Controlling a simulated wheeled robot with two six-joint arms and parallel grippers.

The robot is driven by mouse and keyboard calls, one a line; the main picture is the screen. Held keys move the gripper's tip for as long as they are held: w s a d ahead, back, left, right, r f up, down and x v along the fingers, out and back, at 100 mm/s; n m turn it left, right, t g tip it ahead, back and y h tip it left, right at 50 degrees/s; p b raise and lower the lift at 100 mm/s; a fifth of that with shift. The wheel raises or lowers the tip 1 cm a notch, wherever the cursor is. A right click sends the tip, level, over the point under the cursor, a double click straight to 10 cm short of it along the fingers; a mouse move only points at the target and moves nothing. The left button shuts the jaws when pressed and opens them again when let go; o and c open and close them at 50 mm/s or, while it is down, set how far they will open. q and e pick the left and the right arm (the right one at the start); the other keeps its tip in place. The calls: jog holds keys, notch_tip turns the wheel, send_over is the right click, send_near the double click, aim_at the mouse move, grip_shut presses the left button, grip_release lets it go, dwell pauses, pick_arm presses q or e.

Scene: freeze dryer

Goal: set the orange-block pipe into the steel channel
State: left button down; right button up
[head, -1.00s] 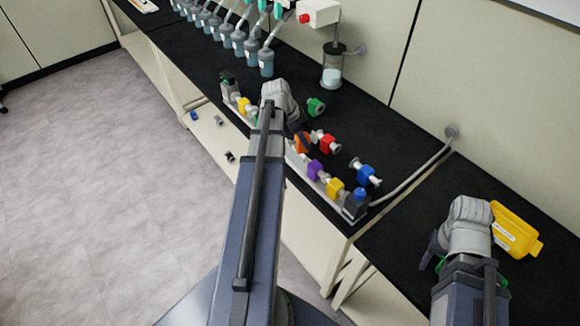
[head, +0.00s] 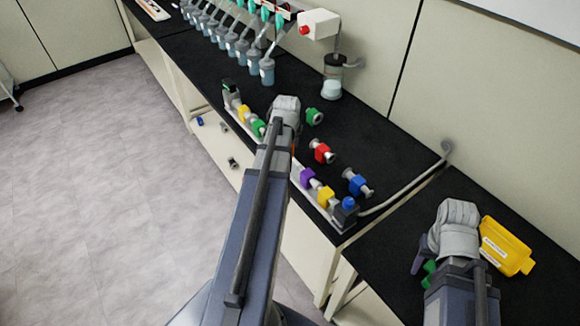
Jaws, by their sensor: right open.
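The steel channel (head: 306,194) runs along the front edge of the black bench, partly hidden by my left arm. Yellow (head: 244,114) and green (head: 258,128) block pieces sit at its far part, with purple (head: 308,177) and yellow (head: 326,196) ones at its near part. My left gripper (head: 296,134) is over the middle of the channel, its fingers mostly hidden behind the wrist. Only a sliver of the orange-block pipe (head: 293,150) shows beside it; whether it is held is hidden. My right gripper (head: 424,262) is open over the near bench, beside a green piece.
Loose green (head: 314,116), red (head: 322,151) and blue (head: 357,183) block pieces lie on the bench behind the channel. A grey hose (head: 410,190) leaves the channel's near end. Several bottles (head: 266,72) stand at the back.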

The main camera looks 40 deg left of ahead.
pick_arm(q)
jog(key=n, duration=0.1)
jog(key=w+n+g, duration=0.1)
jog(key=n, duration=0.1)
jog(key=a+n+y, duration=0.1)
jog(key=n, duration=0.1)
jog(key=shift+w+r, duration=0.15)
jog(key=shift+w, duration=0.25)
jog(key=shift+w+a+n+g+y, duration=0.15)
jog(key=shift+n+g, duration=0.1)
jog(key=shift+n, duration=0.2)
jog(key=shift+d+n+g+y, duration=0.1)
jog(key=shift+n+g, duration=0.1)
jog(key=shift+n, duration=0.3)
jog(key=shift+w+a+n+g+y, duration=0.15)
jog(key=shift+n+g, duration=0.1)
jog(key=shift+n, duration=0.2)
pick_arm(e)
jog(key=shift+r, duration=0.15)
pick_arm(q)
notch_tip(320, 180, down, 10)
jog(key=b, duration=0.9)
jog(key=shift+b, duration=0.4)
pick_arm(e)
notch_tip(320, 180, down, 10)
pick_arm(q)
jog(key=shift+s, duration=0.1)
